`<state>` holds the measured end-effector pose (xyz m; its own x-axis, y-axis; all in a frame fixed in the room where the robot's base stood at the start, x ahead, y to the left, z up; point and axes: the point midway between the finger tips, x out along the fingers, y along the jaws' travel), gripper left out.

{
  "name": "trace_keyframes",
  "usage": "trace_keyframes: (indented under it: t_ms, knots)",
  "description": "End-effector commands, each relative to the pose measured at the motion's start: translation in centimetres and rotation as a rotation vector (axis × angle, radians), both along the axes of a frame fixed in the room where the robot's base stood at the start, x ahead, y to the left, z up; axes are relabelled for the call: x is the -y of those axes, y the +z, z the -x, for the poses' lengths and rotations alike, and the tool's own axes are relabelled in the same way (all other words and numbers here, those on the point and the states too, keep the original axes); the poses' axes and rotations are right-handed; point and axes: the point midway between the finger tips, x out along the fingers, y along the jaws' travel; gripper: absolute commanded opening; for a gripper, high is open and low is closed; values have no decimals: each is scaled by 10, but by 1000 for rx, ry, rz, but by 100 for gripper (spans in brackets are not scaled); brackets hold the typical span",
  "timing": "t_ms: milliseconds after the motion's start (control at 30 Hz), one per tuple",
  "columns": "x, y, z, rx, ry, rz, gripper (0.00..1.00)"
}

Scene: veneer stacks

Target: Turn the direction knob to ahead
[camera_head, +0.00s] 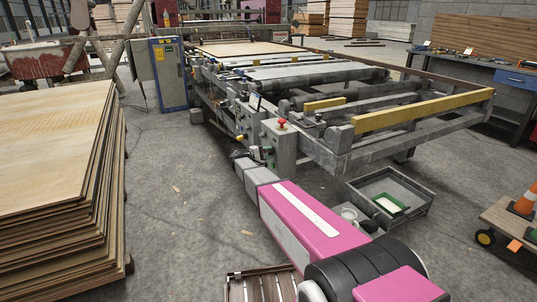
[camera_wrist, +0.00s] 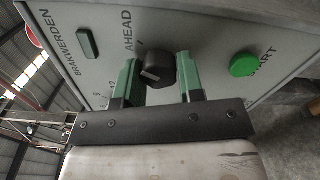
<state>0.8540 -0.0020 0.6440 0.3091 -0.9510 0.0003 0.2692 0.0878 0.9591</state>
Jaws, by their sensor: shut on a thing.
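The direction knob (camera_wrist: 158,69) is a black knob on a grey control panel (camera_wrist: 212,35), just below the printed word AHEAD in the wrist view. My gripper (camera_wrist: 159,82) has its green fingers on either side of the knob and is shut on it. Where the knob's pointer is aimed is hard to make out. In the head view my gripper (camera_head: 240,156) is at the grey control box (camera_head: 283,147) at the near end of the machine; the knob is not distinguishable there.
A green START button (camera_wrist: 243,64) sits right of the knob, and a dark green rectangular part (camera_wrist: 87,44) left. A red button (camera_head: 281,122) tops the control box. A veneer stack (camera_head: 55,160) stands left; a grey tray (camera_head: 390,202) lies on the floor right of my arm.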

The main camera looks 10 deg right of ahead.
Motion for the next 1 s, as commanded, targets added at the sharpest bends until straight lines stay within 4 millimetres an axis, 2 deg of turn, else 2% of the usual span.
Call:
trace_keyframes:
  t_ms: [333, 900, 933, 1000]
  knots:
    - [-1, 0, 1, 141, -1, -48, 12]
    - [-1, 0, 1, 169, -1, -58, 12]
    - [-1, 0, 1, 169, -1, -58, 42]
    - [-1, 0, 1, 169, -1, -57, 61]
